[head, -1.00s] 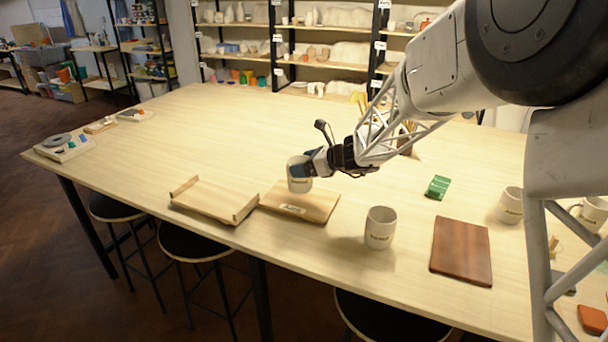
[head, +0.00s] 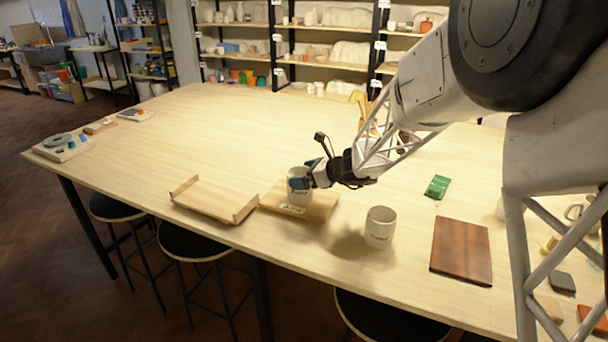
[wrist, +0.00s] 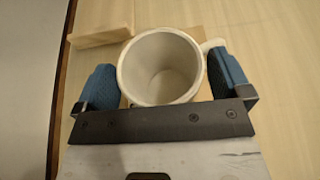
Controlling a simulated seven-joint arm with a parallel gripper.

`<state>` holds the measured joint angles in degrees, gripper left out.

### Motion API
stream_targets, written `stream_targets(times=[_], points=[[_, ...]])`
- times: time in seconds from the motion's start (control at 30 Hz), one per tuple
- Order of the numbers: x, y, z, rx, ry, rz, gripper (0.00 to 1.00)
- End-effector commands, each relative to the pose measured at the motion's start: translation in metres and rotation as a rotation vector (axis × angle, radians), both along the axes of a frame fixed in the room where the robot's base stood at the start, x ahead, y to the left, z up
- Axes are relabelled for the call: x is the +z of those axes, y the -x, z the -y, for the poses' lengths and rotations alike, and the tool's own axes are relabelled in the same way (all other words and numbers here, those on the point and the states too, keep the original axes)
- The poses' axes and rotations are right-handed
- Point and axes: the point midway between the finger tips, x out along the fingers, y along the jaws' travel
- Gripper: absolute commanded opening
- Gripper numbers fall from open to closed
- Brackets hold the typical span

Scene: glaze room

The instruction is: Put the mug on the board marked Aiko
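A white mug (head: 298,187) is upright between the blue fingers of my gripper (head: 304,181), over the light wooden board (head: 322,206). Its base looks on or just above the board; I cannot tell which. In the wrist view I look into the empty mug (wrist: 160,75), with a finger against each side and the handle at the upper right. The board has a small pale label at its front edge, too small to read for certain. A second white mug (head: 380,228) with a label stands on the table to the right of the board.
A light wooden tray (head: 208,207) with raised ends is just left of the board. A dark brown board (head: 461,251) and a green object (head: 437,187) lie to the right. More mugs are at the far right, partly behind my arm.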

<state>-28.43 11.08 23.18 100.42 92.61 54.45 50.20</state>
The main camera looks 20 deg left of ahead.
Motion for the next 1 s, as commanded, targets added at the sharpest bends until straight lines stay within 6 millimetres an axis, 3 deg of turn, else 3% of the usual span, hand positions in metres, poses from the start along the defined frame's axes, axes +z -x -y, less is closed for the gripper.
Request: stream_targets(times=[0.47,0.67,1.0], points=[[0.005,0.000,0.004,0.000,0.000,0.000,1.00],[0.013,-0.001,0.023,-0.001,0.000,0.002,1.00],[0.033,-0.001,0.072,-0.001,0.000,0.002,1.00]])
